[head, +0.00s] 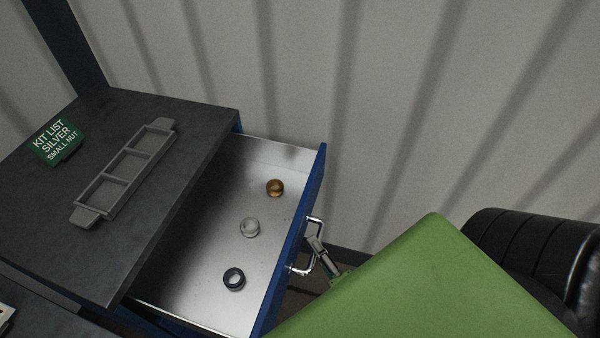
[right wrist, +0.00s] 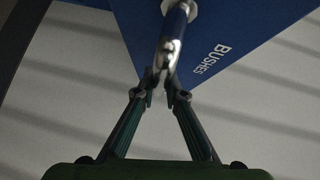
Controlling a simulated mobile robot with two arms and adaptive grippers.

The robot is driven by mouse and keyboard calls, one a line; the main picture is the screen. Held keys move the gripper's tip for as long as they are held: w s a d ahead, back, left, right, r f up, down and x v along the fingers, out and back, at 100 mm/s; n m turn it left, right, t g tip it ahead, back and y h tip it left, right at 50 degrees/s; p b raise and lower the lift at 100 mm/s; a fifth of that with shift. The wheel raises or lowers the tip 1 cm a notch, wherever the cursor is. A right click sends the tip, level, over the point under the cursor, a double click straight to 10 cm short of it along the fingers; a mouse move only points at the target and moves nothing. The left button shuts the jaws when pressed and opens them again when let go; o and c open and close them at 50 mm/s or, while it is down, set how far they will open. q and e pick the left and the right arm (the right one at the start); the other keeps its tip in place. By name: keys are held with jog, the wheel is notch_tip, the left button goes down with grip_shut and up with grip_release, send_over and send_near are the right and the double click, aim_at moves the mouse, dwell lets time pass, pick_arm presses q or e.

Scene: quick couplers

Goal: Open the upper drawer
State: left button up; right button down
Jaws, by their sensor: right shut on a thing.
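The upper drawer (head: 285,255) is blue with a bare metal inside, and it stands well out from under the dark worktop. Its chrome handle (head: 314,240) is on the blue front; the handle (right wrist: 172,50) also shows in the right wrist view, beside the word BUSHES on the blue face. My right gripper (head: 318,249) is at the handle. In the right wrist view its fingertips (right wrist: 165,90) are shut on the handle bar. Most of my right arm's wrist is hidden in the head view by its green link. My left gripper is not in view.
Inside the drawer lie a copper ring (head: 275,188), a silver ring (head: 250,228) and a dark ring (head: 234,279). On the worktop (head: 190,115) are a grey three-compartment tray (head: 108,186) and a green kit list sign (head: 57,141). A ribbed wall stands behind.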

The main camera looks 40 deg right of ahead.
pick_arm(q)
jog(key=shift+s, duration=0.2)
pick_arm(e)
jog(key=shift+s+d, duration=0.4)
jog(key=shift+s, duration=0.15)
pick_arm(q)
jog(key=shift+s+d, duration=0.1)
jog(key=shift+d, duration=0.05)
pick_arm(e)
jog(key=c, duration=2)
grip_release()
jog(key=shift+c, duration=0.2)
jog(key=s+a+r, duration=0.1)
jog(key=s, duration=1)
jog(key=shift+s+a+r, duration=0.25)
jog(key=shift+s+r, duration=0.05)
jog(key=shift+s, duration=0.1)
